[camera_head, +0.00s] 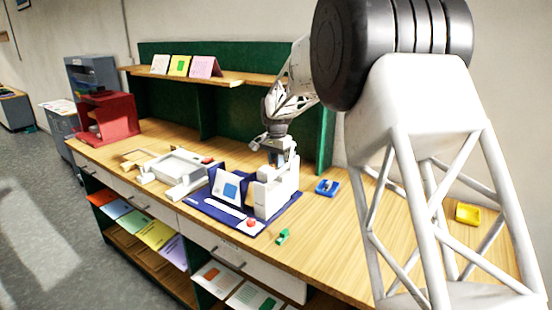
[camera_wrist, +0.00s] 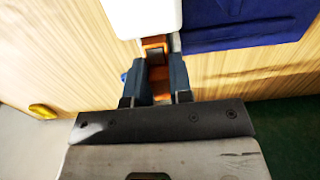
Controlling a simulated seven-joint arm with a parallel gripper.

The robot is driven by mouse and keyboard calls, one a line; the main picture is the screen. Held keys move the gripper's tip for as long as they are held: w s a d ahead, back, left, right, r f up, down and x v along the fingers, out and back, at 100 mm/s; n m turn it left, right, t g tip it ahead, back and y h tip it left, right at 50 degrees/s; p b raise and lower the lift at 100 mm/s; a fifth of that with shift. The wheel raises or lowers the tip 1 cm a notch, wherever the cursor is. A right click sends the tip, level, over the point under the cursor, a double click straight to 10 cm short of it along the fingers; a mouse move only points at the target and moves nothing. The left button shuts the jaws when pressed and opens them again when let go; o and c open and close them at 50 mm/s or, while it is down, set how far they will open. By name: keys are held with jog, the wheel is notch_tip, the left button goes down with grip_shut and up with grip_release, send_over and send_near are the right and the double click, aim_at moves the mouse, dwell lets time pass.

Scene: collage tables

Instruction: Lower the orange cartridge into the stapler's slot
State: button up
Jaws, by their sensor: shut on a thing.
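My gripper (camera_wrist: 157,75) is shut on the orange cartridge (camera_wrist: 155,54), which shows between its dark fingers in the wrist view. In the head view my gripper (camera_head: 278,157) points down at the top of the white stapler (camera_head: 284,190), and the cartridge cannot be made out there. The stapler stands upright on a dark blue mat (camera_head: 212,207). In the wrist view a white part, seemingly the stapler (camera_wrist: 140,14), lies just beyond the cartridge. The slot is hidden, so I cannot tell whether the cartridge is inside it or above it.
On the mat are a card with a blue square (camera_head: 230,187) and a red button (camera_head: 251,222). A blue tray (camera_head: 326,188), a green item (camera_head: 283,237) and a yellow tray (camera_head: 467,213) lie to the right. The right tabletop is mostly clear.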

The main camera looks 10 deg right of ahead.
jog(key=shift+f, duration=0.3)
jog(key=o, duration=0.8)
jog(key=shift+r, duration=0.1)
jog(key=shift+r, duration=3.8)
jog(key=shift+s, duration=0.1)
